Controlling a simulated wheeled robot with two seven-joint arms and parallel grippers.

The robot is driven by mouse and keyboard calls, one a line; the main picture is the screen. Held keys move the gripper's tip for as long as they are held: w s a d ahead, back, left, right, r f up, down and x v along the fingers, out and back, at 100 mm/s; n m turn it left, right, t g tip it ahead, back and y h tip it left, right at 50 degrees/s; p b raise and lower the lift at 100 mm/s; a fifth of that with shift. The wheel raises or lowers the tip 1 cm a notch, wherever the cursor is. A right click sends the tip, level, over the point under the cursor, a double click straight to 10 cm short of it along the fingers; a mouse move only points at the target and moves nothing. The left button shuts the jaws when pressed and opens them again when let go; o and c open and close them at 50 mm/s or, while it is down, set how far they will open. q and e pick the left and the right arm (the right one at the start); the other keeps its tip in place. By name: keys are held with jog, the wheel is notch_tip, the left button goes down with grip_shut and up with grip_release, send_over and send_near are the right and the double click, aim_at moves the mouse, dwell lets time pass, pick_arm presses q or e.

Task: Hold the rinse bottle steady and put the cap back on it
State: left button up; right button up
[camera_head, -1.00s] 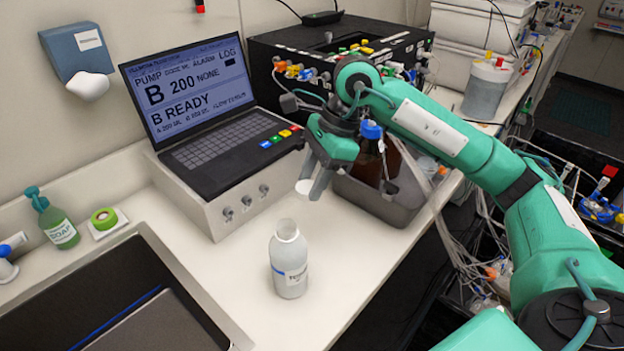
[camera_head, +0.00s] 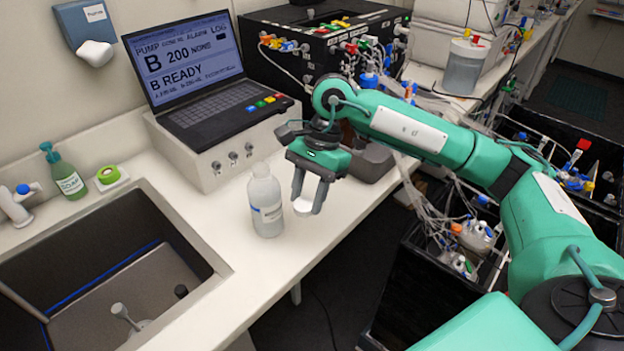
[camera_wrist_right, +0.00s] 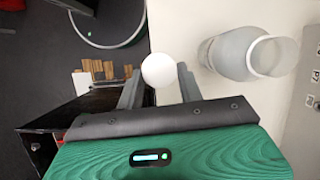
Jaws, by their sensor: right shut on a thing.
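The rinse bottle (camera_head: 266,205) is white and translucent with a label. It stands upright on the bench with its mouth open and uncapped. It also shows in the right wrist view (camera_wrist_right: 235,56), to the right of the fingers. My right gripper (camera_head: 309,200) is shut on the white cap (camera_head: 303,206), which shows as a round white disc between the fingertips in the right wrist view (camera_wrist_right: 159,70). The gripper is just right of the bottle, apart from it, with the cap lower than the bottle's mouth. My left gripper is not in view.
A pump console with a laptop-like screen (camera_head: 186,62) stands behind the bottle. A grey tray (camera_head: 372,162) sits behind the gripper.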

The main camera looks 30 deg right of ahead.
jog(key=shift+s+a+f+n+g+h, duration=0.25)
jog(key=shift+s+f+n+g+h, duration=0.35)
jog(key=shift+f+n, duration=1.55)
jog(key=shift+s+a+f+n+g+h, duration=0.35)
jog(key=shift+s+f+n+h, duration=0.4)
jog(key=shift+f+n, duration=1.35)
jog(key=shift+s+a+f+n+g+h, duration=0.2)
jog(key=shift+s+f+n+g+h, duration=0.4)
jog(key=shift+f+n, duration=1.55)
jog(key=shift+s+r, duration=0.1)
jog(key=shift+r, duration=0.15)
